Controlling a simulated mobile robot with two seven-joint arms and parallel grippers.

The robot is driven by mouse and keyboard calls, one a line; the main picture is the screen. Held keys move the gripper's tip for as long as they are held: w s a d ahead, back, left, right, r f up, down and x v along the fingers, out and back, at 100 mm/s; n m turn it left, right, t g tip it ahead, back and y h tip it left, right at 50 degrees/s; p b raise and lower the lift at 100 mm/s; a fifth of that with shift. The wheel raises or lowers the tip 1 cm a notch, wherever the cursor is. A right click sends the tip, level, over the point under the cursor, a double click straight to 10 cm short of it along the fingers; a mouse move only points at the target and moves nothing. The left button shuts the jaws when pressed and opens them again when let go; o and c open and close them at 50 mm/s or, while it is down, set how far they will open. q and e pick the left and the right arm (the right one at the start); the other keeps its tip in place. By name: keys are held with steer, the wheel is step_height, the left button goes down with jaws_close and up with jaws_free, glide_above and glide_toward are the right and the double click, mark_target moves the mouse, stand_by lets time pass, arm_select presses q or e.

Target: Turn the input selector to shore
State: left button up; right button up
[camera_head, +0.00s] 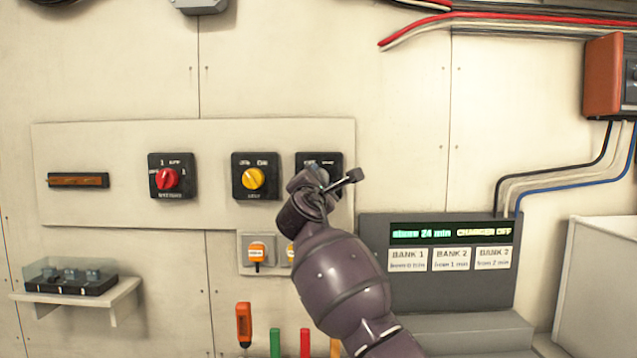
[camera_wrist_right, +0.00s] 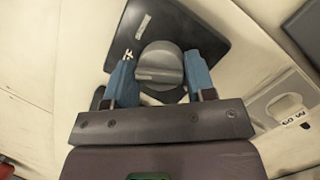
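Three rotary selectors sit on a pale wall panel: one with a red knob (camera_head: 167,179), one with a yellow knob (camera_head: 253,179), and a third black selector (camera_head: 332,160) at the right. My right arm hides most of the third one in the head view, and its labels are unreadable. In the right wrist view its grey knob (camera_wrist_right: 160,65) stands on a black plate (camera_wrist_right: 205,38). My right gripper (camera_wrist_right: 160,78) has its two blue fingers on either side of this knob, very close to it. Whether they press on it is unclear. My left gripper is not in view.
A display unit (camera_head: 437,290) at the right reads "CHARGER OFF" with bank labels below. A small shelf (camera_head: 75,300) with a clear-covered box is at the left. Orange-tagged switches (camera_head: 257,253) sit under the panel. Several coloured handles stand along the bottom edge.

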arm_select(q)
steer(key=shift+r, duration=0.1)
arm_select(e)
steer(key=shift+f+m, duration=0.1)
steer(key=shift+m, duration=0.4)
steer(key=shift+c, duration=0.2)
steer(key=m+g, duration=0.1)
steer(key=m, duration=0.2)
steer(key=m+g+h+p, duration=0.1)
steer(key=m, duration=0.3)
steer(key=m+g+p, duration=0.1)
steer(key=m, duration=0.2)
steer(key=shift+a+m+h, duration=0.1)
steer(key=shift+m+h, duration=0.2)
steer(key=shift+m+g+p, duration=0.3)
steer(key=shift+m+g, duration=0.1)
steer(key=shift+m, duration=0.2)
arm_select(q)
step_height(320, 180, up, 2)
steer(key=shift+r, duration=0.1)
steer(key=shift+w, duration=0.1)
